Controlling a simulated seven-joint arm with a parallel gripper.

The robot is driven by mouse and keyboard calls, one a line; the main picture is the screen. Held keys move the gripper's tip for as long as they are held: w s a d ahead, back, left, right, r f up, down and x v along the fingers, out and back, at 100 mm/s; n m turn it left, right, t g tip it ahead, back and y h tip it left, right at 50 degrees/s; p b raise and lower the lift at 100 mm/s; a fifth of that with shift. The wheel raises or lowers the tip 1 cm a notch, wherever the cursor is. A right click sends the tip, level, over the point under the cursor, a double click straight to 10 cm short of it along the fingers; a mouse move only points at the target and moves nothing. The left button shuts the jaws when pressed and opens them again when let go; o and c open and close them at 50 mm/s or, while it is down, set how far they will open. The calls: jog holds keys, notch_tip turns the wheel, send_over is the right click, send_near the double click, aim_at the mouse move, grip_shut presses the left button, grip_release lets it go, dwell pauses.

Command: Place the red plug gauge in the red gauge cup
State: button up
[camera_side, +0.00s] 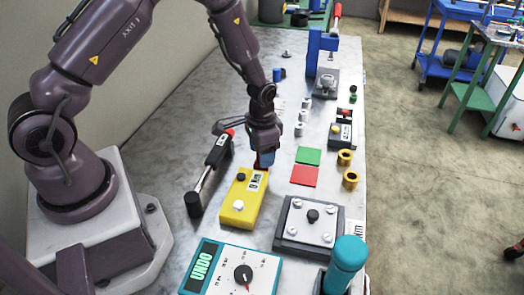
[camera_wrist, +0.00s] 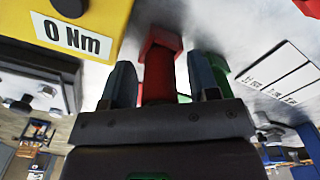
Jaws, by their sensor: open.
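A red block-like piece (camera_wrist: 160,65), likely the red plug gauge, stands between the two fingers of my gripper (camera_wrist: 163,85) in the wrist view. Its lower part is hidden by the gripper body. My gripper (camera_side: 265,158) is open, low over the bench beside the yellow torque tester, and a bit of red (camera_side: 260,168) shows under its blue fingertips in the side view. A green piece (camera_wrist: 217,68) stands partly behind the right finger. I cannot make out a separate red gauge cup for certain.
The yellow tester (camera_side: 242,195) reading 0 Nm is close at the gripper's left. A red square (camera_side: 304,176) and a green square (camera_side: 308,156) lie to its right, with brass rings (camera_side: 350,179) beyond. A black-handled tool (camera_side: 217,150) lies at left. A grey plate (camera_side: 309,238) sits in front.

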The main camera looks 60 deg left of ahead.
notch_tip(320, 180, up, 12)
jog(key=shift+r, duration=0.1)
jog(key=s+d+r+n+t, duration=0.1)
jog(key=s+d+r+t, duration=0.1)
jog(key=s+r, duration=0.7)
jog(key=s+d+r+t, duration=0.3)
jog(key=s+r, duration=0.6)
jog(key=r, duration=0.1)
jog(key=shift+s+r+n+t, duration=0.25)
jog(key=shift+n+t, duration=0.05)
jog(key=shift+n, duration=0.1)
